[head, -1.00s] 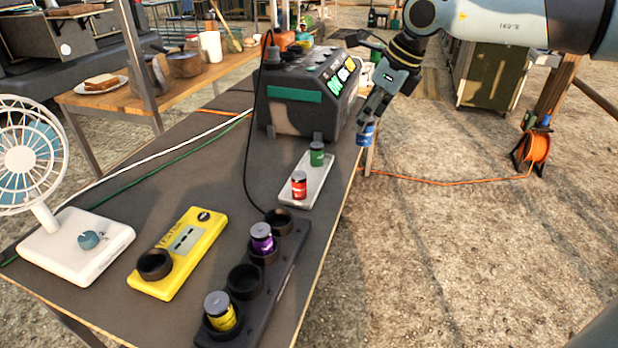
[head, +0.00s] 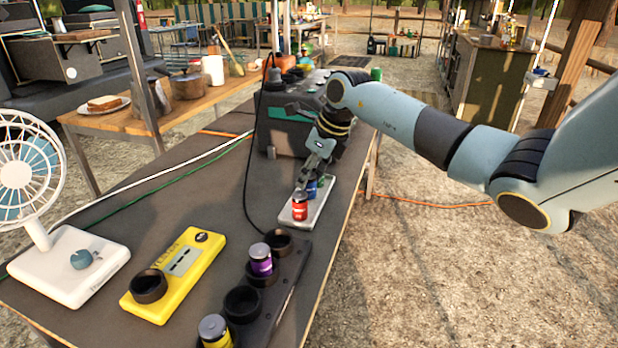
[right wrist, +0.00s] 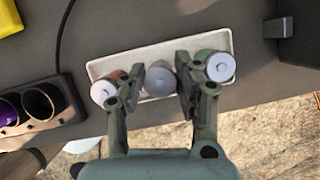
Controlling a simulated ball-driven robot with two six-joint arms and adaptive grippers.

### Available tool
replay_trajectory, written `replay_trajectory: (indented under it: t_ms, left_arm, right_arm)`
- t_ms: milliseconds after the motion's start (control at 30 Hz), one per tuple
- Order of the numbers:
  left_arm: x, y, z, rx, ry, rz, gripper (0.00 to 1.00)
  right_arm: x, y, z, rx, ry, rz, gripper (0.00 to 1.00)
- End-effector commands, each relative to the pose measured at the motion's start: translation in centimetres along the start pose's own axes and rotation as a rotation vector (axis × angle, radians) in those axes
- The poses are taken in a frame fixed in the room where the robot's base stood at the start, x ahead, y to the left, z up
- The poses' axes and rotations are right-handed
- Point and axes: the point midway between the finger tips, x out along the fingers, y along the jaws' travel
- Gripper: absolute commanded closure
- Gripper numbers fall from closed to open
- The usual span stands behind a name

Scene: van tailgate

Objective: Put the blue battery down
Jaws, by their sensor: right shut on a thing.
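My right gripper (head: 309,177) is shut on the blue battery (head: 312,190), holding it at the white tray (head: 317,212), between the red battery (head: 300,208) and the green battery (head: 323,183). In the right wrist view, the fingers stand either side of the battery's grey top (right wrist: 160,79), with the red battery (right wrist: 104,91) at left and the green battery (right wrist: 221,67) at right in the tray (right wrist: 154,53). I cannot tell whether the blue battery's base touches the tray. My left gripper is out of view.
A black charger strip (head: 285,287) in front holds a purple battery (head: 261,260) and a yellow one (head: 214,332), with empty sockets between and behind. A yellow tester (head: 180,275) and a white fan (head: 70,262) stand to the left. A dark power station (head: 290,108) stands behind the tray.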

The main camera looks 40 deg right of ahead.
Motion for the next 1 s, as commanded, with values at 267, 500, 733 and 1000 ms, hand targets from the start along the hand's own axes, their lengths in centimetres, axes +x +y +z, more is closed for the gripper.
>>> replay_trajectory:
  t_ms: [267, 500, 733, 1000]
  left_arm:
    - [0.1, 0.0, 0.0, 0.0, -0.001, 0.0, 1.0]
    - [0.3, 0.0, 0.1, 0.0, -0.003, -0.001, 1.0]
    - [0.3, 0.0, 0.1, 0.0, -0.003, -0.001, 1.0]
    - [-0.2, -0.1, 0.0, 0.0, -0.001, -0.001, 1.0]
  right_arm:
    - [0.7, -0.1, -0.3, 0.0, -0.002, -0.002, 1.0]
    - [0.9, -0.1, -0.4, 0.0, -0.002, -0.001, 0.56]
    - [0.9, -0.1, -0.4, 0.0, -0.002, -0.001, 0.46]
    - [-0.5, -0.1, -0.2, -0.002, -0.003, -0.003, 0.46]
